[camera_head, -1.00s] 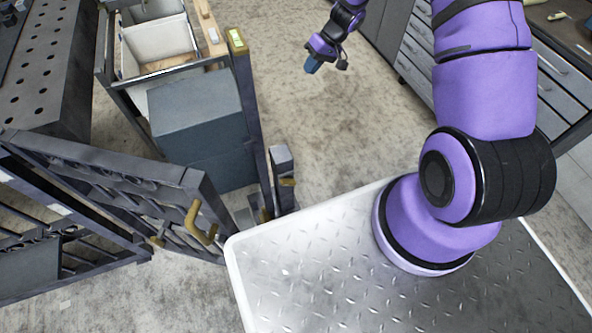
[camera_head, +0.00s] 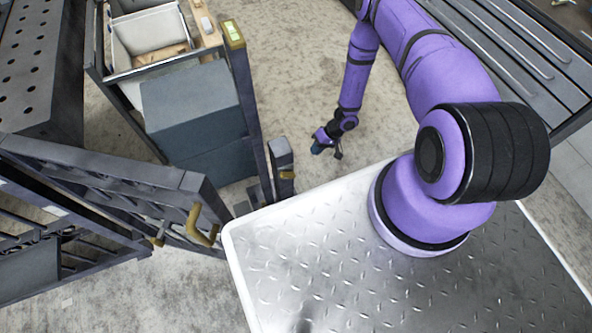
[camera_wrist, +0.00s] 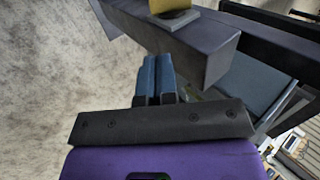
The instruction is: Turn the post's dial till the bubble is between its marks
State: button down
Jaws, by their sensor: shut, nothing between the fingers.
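A tall dark post (camera_head: 247,110) stands beside the gate and carries a yellow-green level vial (camera_head: 233,34) on its top. The bubble and its marks are too small to read. A short grey post (camera_head: 281,160) stands to its right with a brass piece (camera_head: 287,174) on its side, which may be the dial. In the wrist view a dark post (camera_wrist: 180,35) crosses the top with a yellow brass piece (camera_wrist: 170,5) on it, cut by the frame edge. My gripper (camera_head: 317,150) is shut and empty, just right of the short post; its blue fingers (camera_wrist: 157,75) lie together, apart from the brass piece.
A dark metal gate (camera_head: 110,185) with a brass handle (camera_head: 201,226) stands at left. A grey-blue box (camera_head: 195,115) and a white bin (camera_head: 150,38) sit behind the tall post. Open floor lies between.

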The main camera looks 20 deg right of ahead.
aim_at(295, 175)
jog(key=x, duration=1.4)
jog(key=shift+s+f, duration=0.2)
jog(key=shift+f, duration=0.15)
jog(key=shift+a, duration=0.1)
jog(key=shift+a+f, duration=0.2)
jog(key=shift+f, duration=0.75)
jog(key=shift+r, duration=0.15)
jog(key=shift+d+r, duration=0.1)
jog(key=shift+r, duration=0.6)
